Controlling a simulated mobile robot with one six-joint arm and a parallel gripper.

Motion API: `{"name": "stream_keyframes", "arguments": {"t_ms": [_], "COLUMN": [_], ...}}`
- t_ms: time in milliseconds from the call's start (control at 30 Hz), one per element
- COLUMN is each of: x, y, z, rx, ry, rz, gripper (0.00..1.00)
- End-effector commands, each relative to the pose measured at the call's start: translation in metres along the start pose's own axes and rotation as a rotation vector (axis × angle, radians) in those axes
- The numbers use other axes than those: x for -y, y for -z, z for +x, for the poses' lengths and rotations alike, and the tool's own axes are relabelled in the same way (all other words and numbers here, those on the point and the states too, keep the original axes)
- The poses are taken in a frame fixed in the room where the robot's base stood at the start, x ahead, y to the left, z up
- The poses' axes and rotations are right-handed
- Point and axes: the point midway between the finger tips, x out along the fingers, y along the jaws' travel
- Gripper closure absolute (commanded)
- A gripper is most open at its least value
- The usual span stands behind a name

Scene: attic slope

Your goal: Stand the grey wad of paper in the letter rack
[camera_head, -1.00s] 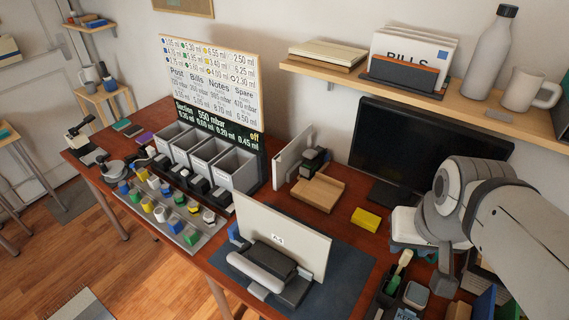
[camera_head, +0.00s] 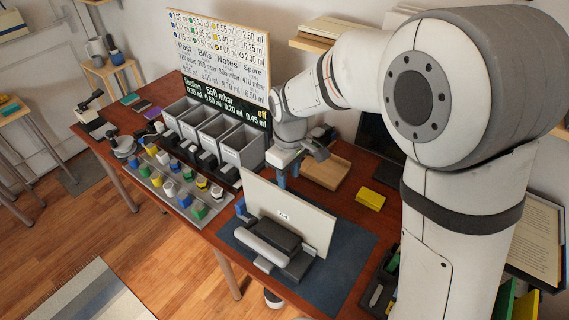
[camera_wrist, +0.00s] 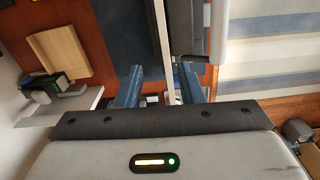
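I cannot pick out a grey wad of paper for certain in any view. A letter rack is not clearly visible now; my arm covers most of the shelf where the BILLS folders stood. In the wrist view my gripper's (camera_wrist: 160,85) two blue fingers are apart. The thin edge of the white board (camera_wrist: 163,45) shows between them; I see no contact. A grey roller device (camera_head: 272,245) stands in front of the board.
Several grey bins (camera_head: 243,149) stand left of my gripper below a sign board (camera_head: 222,60). A wooden tray (camera_head: 324,172) and a yellow block (camera_head: 370,199) lie behind the white board. The blue mat (camera_head: 335,270) has bare room at right.

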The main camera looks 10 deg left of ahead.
Motion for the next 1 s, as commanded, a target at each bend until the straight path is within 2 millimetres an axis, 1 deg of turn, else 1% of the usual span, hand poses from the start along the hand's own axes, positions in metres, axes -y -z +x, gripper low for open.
{"name": "stream_keyframes", "arguments": {"t_ms": [33,100,167,267,500,633,800,1000], "x": [0.005,0.008,0.009,0.010,0.011,0.011,0.011,0.011], "y": [0.009,0.015,0.018,0.019,0.018,0.017,0.017,0.018], "z": [0.006,0.011,0.015,0.024,0.060,0.078,0.089,0.092], "rx": [0.008,0.012,0.015,0.017,0.018,0.018,0.016,0.014], "ry": [0.005,0.008,0.010,0.011,0.011,0.011,0.010,0.009], "rz": [-0.031,-0.057,-0.068,-0.073,-0.071,-0.070,-0.070,-0.071], "gripper": [0.65,0.65,0.65,0.65,0.65,0.65,0.65,0.65]}}
